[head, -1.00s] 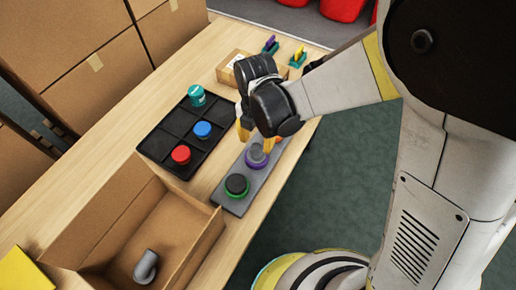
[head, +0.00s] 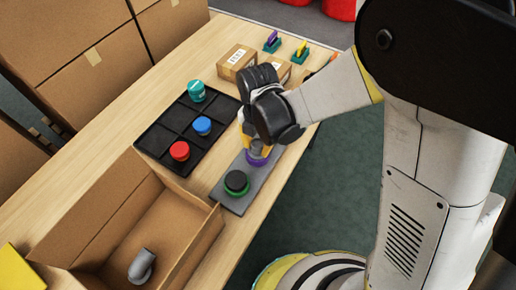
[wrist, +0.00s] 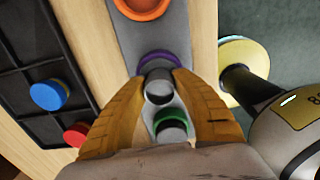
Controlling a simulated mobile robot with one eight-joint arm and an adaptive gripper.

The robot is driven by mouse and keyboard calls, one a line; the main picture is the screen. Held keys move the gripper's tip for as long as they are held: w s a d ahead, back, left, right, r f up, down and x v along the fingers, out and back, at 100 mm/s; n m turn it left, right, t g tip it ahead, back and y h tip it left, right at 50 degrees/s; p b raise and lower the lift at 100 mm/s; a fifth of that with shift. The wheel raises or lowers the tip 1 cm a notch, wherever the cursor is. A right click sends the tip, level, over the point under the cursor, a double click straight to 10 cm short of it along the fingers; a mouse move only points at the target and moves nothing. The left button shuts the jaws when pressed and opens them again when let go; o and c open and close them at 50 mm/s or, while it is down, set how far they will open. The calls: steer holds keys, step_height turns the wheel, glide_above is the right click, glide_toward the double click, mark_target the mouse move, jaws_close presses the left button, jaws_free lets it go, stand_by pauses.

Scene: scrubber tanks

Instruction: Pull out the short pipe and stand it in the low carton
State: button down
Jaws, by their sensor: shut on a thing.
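My gripper (head: 258,143) is shut on a short grey pipe, its fingers on either side of it. In the wrist view the pipe's round end (wrist: 158,84) shows between the yellow fingers. The pipe stands at the purple ring (wrist: 160,57) on a grey strip (head: 232,200); whether its foot is still inside the ring is hidden. The open low carton (head: 208,236) is at the front left in the head view. A grey elbow pipe (head: 142,266) is inside it.
A black-topped piece in a green ring (head: 237,183) stands on the strip, between my gripper and the carton. An orange ring (wrist: 142,8) is at the strip's other end. A black divided tray (head: 165,137) holds red, blue and teal round pieces. Small boxes (head: 236,61) stand behind.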

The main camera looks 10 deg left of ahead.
mark_target(257, 143)
steer(key=shift+r+p, duration=0.75)
steer(key=shift+r, duration=0.35)
stand_by(0.6)
steer(key=shift+r+p, duration=1.8)
steer(key=shift+r, duration=0.65)
